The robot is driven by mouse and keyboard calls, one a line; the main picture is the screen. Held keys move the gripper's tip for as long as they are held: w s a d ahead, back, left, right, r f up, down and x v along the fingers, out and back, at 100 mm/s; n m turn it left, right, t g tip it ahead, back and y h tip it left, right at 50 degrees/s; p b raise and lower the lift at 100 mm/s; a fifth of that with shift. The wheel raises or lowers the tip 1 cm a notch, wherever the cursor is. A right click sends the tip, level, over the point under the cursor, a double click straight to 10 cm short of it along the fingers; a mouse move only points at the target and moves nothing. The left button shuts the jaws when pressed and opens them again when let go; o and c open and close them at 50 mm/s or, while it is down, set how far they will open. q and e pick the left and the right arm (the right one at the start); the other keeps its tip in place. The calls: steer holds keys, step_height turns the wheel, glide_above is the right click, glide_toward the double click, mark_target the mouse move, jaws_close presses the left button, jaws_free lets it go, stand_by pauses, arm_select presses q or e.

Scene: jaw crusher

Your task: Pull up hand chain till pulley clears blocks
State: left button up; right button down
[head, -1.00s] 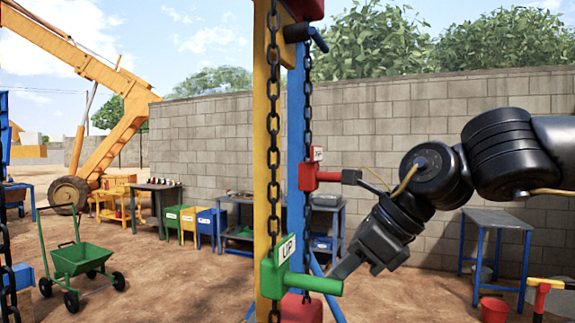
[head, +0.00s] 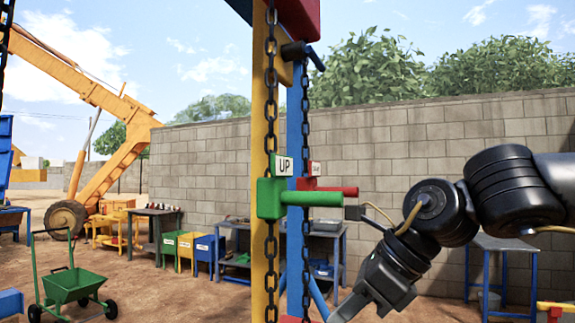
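A black hand chain (head: 271,110) hangs in front of a yellow post, with a green block and bar handle (head: 312,199) on it under a white "UP" sign (head: 285,167). A second black chain (head: 306,110) hangs just behind, beside a red block and handle (head: 338,190) whose small sign I cannot read. My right gripper (head: 336,314) points down and left, below the green handle and apart from it. Its fingertips are at the bottom edge, so I cannot tell whether it is open. My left gripper is out of view. I cannot make out the pulley or blocks.
The yellow post (head: 259,140) and blue post (head: 294,120) stand upright at the centre. A green cart (head: 70,288) is at the lower left. Work tables and bins stand along the block wall (head: 400,150). A blue-legged table (head: 500,244) is behind my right arm.

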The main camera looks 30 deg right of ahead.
steer(key=s+d, duration=0.1)
steer(key=s, duration=0.1)
steer(key=s+d, duration=0.1)
steer(key=shift+s+d+r, duration=0.1)
steer(key=shift+s+d, duration=0.1)
steer(key=shift+s, duration=0.15)
steer(key=shift+r+p, duration=0.1)
steer(key=shift+p, duration=0.2)
steer(key=p+v, duration=0.3)
steer(key=v, duration=0.3)
steer(key=shift+r+p, duration=0.2)
steer(key=shift+p, duration=0.2)
